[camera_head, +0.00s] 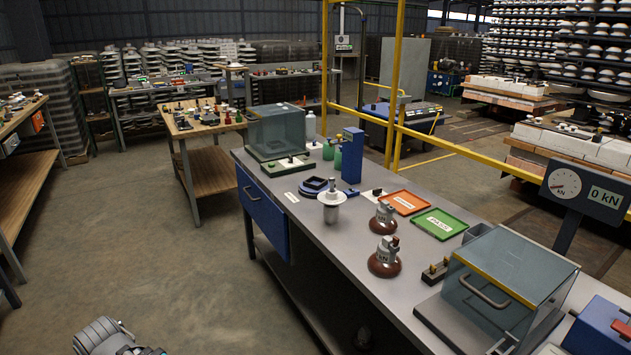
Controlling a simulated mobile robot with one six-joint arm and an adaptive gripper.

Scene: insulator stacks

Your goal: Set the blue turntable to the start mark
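Part of my arm, a grey rounded joint, shows at the bottom left edge, far from the bench top. My gripper's fingers are not visible.
The grey workbench (340,232) holds a blue column (352,158), orange (403,202) and green (439,224) trays, brown insulators (384,258), and clear-covered boxes (510,285). A yellow rail (470,155) runs behind. The floor (130,240) left of the bench is clear.

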